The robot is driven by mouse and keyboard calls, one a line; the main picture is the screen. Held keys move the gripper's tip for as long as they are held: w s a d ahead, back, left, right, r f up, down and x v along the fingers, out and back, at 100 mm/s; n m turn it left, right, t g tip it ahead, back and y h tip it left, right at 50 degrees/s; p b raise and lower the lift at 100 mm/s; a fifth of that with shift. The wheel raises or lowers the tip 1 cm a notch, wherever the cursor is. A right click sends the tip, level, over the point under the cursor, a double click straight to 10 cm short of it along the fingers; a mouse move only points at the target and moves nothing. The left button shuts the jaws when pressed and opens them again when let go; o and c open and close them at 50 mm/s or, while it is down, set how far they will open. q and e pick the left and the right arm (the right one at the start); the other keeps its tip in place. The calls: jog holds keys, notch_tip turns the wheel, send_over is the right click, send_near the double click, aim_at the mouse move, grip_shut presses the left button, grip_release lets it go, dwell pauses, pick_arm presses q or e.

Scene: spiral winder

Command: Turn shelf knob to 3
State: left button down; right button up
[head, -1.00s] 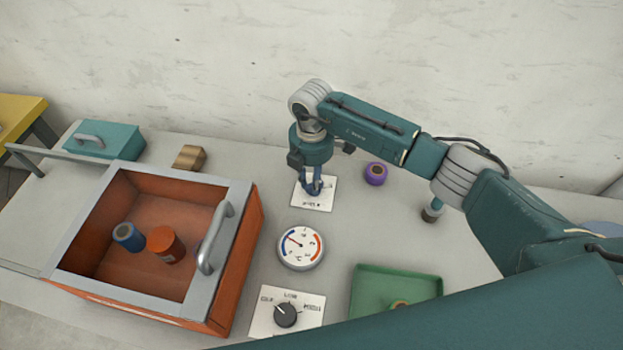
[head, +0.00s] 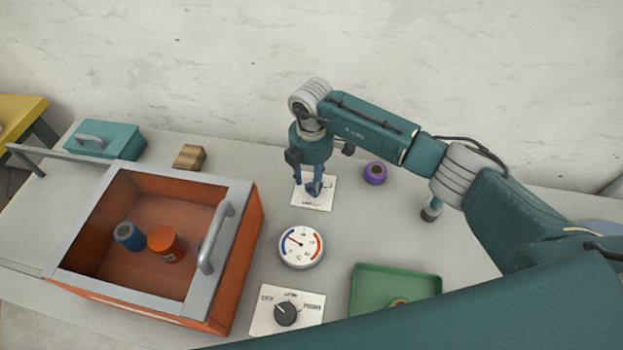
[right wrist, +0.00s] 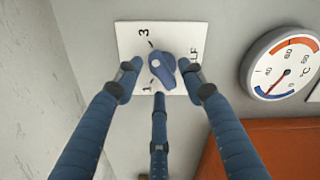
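The shelf knob (right wrist: 163,70) is small and blue on a white plate (right wrist: 177,35) marked 3 and 1, with part of a word at the right. Its long shape lies slanted, and I cannot tell surely which number it points at. In the head view the plate (head: 325,187) lies at the back of the table, and my gripper mostly hides the knob. My right gripper (right wrist: 158,80) points down over it, its three blue fingers spread around the knob with gaps visible. It also shows in the head view (head: 312,190). My left gripper is out of view.
A round dial (head: 300,245) and a black knob on a plate (head: 262,318) stand in front. An orange box (head: 250,250) holding two spools is at left. A purple spool (head: 375,173) and green tray (head: 430,283) are at right.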

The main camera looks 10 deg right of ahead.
notch_tip(320, 180, up, 12)
dwell(0.6)
dwell(0.5)
